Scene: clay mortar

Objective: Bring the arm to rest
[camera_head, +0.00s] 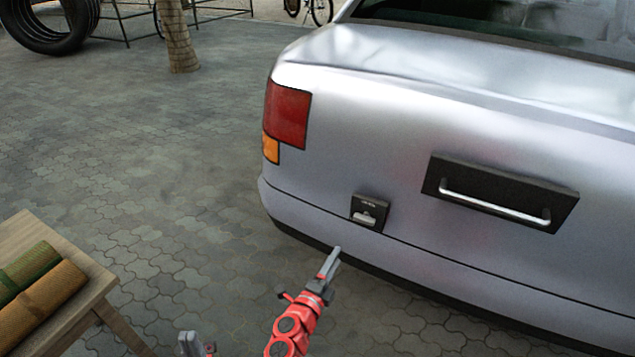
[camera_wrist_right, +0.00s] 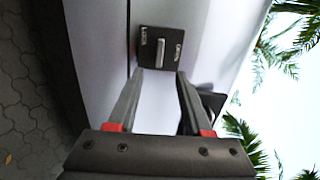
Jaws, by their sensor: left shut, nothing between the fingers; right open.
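My right gripper (camera_head: 334,253) is open and empty, in front of the car's rear bumper. Its two fingers also show in the right wrist view (camera_wrist_right: 160,75), pointing at a small black latch plate (camera_wrist_right: 149,66). In the head view the latch plate (camera_head: 358,207) is on the car's rear, up and right of the fingertips, with a light-coloured lever (camera_head: 365,217) on it. A gap shows between fingers and lever. My left gripper (camera_head: 190,343) is only partly in view at the bottom edge, shut and empty, away from the car.
A silver car (camera_head: 400,130) fills the right side, with a black panel and metal bar handle (camera_head: 495,206). A wooden table (camera_head: 92,284) with a green and a brown roll (camera_head: 45,300) stands at lower left. Paved ground (camera_head: 150,180) between is clear.

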